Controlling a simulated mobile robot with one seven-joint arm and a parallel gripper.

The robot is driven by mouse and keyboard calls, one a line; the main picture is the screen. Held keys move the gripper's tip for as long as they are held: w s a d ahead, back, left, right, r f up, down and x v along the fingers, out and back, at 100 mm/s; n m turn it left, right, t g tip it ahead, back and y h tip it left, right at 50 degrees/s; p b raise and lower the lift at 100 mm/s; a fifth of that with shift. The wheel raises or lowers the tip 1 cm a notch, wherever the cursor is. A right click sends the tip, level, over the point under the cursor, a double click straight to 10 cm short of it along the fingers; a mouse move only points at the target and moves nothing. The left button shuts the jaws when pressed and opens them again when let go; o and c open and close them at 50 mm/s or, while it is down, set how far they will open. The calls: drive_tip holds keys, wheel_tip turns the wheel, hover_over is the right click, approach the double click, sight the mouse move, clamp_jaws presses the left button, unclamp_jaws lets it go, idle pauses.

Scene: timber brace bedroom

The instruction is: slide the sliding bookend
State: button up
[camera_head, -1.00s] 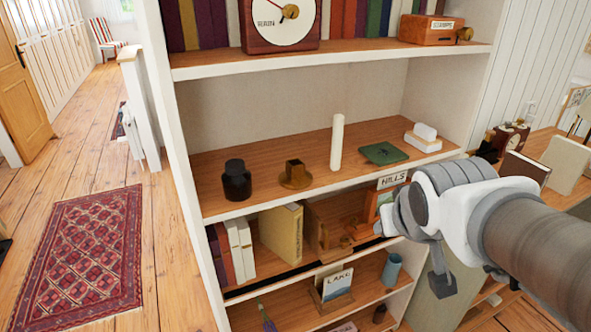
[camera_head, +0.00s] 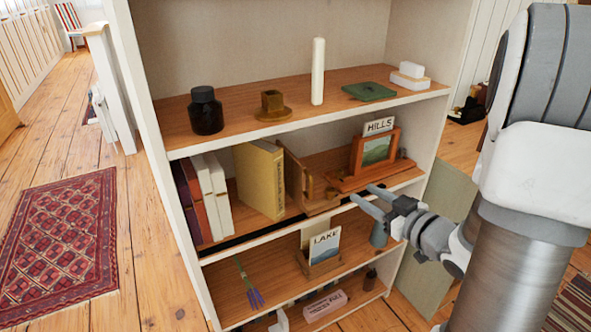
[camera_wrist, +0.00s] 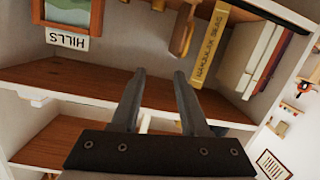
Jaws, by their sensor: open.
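The wooden sliding bookend (camera_head: 297,181) stands upright on the middle shelf, just right of a thick yellow book (camera_head: 259,180). A small knob-like part sits low on its right side. In the wrist view, which looks upside down, the bookend (camera_wrist: 184,30) is at the top, beside the yellow book (camera_wrist: 209,45). My gripper (camera_head: 363,194) is at the shelf's front edge, to the right of the bookend and apart from it. Its two fingers are spread with nothing between them, and in the wrist view they (camera_wrist: 160,74) point toward the shelf opening.
Several books (camera_head: 206,197) stand left of the yellow book. A framed picture (camera_head: 375,152) and the HILLS card (camera_head: 379,126) stand right of the bookend. The LAKE card (camera_head: 325,245) and a blue cup (camera_head: 379,234) are below. The upper shelf (camera_head: 225,135) overhangs the middle one.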

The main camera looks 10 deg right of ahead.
sight(311, 180)
drive_tip(key=s+a+f+y+b, duration=0.1)
drive_tip(key=s+f+y+b, duration=0.1)
drive_tip(key=s+f+y, duration=0.1)
drive_tip(key=shift+t, duration=0.4)
drive_tip(key=x, duration=0.5)
drive_tip(key=b+x, duration=0.1)
drive_tip(key=x, duration=1.1)
drive_tip(key=shift+s+a+r+b, duration=0.1)
drive_tip(key=shift+a+r+b, duration=0.1)
drive_tip(key=shift+a+b, duration=0.25)
clamp_jaws()
